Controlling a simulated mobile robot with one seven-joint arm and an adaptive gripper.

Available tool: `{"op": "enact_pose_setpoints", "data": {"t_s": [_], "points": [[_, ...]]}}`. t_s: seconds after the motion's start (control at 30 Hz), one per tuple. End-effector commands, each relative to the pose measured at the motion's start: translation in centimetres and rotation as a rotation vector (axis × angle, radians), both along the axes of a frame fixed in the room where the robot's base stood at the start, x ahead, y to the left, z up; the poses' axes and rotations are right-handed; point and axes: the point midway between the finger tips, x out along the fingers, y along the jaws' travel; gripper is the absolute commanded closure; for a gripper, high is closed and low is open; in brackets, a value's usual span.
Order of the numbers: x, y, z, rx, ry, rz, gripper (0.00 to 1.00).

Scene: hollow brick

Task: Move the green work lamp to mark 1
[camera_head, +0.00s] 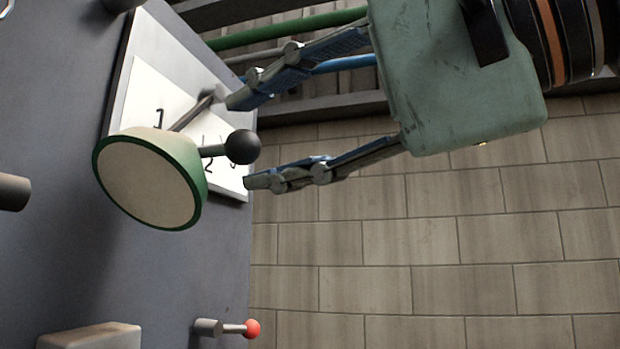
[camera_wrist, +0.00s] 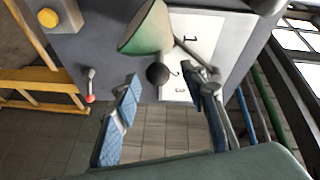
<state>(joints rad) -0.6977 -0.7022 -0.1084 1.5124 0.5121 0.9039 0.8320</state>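The green work lamp (camera_head: 148,180) has a round green shade with a cream face, and a rod ending in a black ball knob (camera_head: 243,147). Its shade also shows in the wrist view (camera_wrist: 147,30), beside a jointed grey arm. Behind it is a white marked plate (camera_head: 140,88) with several black digits, partly covered by the lamp and hard to read. My gripper (camera_head: 240,142) is open and empty. Its blue-padded fingertips lie on either side of the knob in both views, with gaps visible. The exact depth between fingertips and knob is unclear.
The plate is on a grey panel (camera_head: 60,250). A red-tipped lever (camera_head: 228,328) and a pale block (camera_head: 90,338) are at the lower left. The wrist view shows a yellow button (camera_wrist: 48,18) and a yellow frame (camera_wrist: 35,78). Coloured pipes (camera_head: 290,30) run behind my gripper.

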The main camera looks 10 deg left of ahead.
Motion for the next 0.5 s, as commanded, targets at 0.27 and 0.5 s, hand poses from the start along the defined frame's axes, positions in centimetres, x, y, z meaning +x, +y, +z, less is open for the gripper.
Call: {"op": "enact_pose_setpoints", "data": {"t_s": [0.27, 0.5], "points": [[-3.2, -5.1, 0.4, 0.003, -0.002, -0.002, 0.60], [-4.5, -7.2, 0.4, 0.001, -0.001, -0.001, 0.60]]}}
